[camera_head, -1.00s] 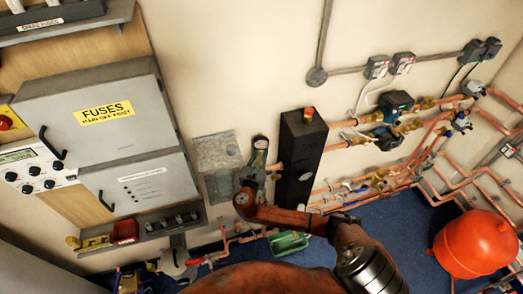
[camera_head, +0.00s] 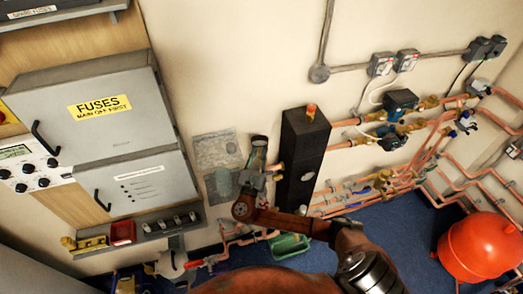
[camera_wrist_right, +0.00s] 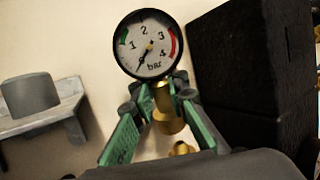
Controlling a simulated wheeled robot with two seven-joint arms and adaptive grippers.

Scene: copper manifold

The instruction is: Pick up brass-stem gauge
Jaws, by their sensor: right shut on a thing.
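The brass-stem gauge (camera_wrist_right: 148,46) has a round white dial with a black rim, marked in bar, with a green and a red band. Its brass stem (camera_wrist_right: 165,108) sits between the green-padded fingers of my right gripper (camera_wrist_right: 164,98), which is shut on it. The gauge stands nearly upright in the right wrist view. In the head view my right gripper (camera_head: 254,175) is left of the tall black block, and the dark gauge (camera_head: 258,145) shows small above it. My left gripper is not in view.
The black block (camera_head: 303,150) stands close to the right of my gripper, with copper pipes beyond it. A small brass fitting (camera_wrist_right: 183,148) shows below the stem. A grey fuse cabinet (camera_head: 98,125) is at left. A red tank (camera_head: 480,247) is at right.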

